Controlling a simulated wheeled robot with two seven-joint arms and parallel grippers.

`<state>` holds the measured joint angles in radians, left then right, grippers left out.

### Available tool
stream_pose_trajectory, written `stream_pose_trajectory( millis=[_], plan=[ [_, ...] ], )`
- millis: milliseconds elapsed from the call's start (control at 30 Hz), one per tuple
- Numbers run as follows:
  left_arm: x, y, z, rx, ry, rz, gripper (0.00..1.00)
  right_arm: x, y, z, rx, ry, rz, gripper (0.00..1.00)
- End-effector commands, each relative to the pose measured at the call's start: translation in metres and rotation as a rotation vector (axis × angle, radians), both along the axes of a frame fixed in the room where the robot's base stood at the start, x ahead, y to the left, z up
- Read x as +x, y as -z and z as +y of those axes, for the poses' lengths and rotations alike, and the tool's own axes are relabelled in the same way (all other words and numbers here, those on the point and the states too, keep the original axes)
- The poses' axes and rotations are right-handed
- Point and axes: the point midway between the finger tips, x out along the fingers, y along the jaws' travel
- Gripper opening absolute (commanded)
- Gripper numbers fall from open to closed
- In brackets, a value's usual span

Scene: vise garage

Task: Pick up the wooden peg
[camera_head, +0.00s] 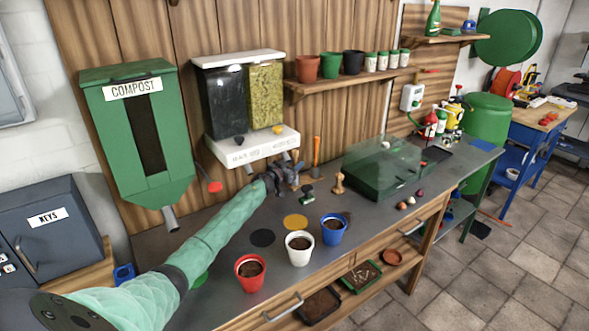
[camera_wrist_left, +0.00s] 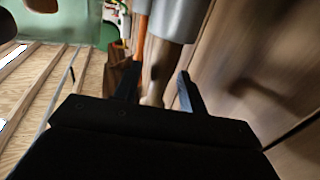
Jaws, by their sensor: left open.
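The wooden peg (camera_head: 338,183) is a small tan piece with a knobbed top, standing upright on the grey workbench (camera_head: 372,212). My left gripper (camera_head: 291,180) is above the back of the bench, below the seed dispenser and left of the peg, apart from it in the head view. In the left wrist view, my open left gripper (camera_wrist_left: 157,90) shows two dark fingers. A tan wooden shape (camera_wrist_left: 152,88) shows between them, partly hidden by the gripper body; I cannot tell whether it is the peg. My right gripper is not in view.
The dispenser (camera_head: 252,148) hangs close above my left gripper. An orange-handled tool (camera_head: 315,152) stands behind. A green clear-lidded box (camera_head: 383,170) is right of the peg. White (camera_head: 299,250), blue (camera_head: 333,232) and red (camera_head: 249,275) pots stand in front.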

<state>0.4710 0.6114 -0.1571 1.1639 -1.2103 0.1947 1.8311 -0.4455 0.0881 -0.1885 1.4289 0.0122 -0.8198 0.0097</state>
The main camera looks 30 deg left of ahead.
Motion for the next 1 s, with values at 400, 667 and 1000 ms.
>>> stream_pose_trajectory(
  millis=[400, 667, 1000],
  plan=[
    [0.004, -0.0008, -0.0007, 0.001, 0.0, 0.0, 0.34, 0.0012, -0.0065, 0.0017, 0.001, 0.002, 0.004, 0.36],
    [0.0039, -0.0008, -0.0006, 0.001, 0.0, 0.0, 0.0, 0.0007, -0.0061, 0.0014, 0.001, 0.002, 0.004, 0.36],
    [0.0038, -0.0044, -0.0006, 0.0, 0.0, 0.0, 0.0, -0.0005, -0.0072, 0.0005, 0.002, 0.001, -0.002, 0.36]
  ],
)
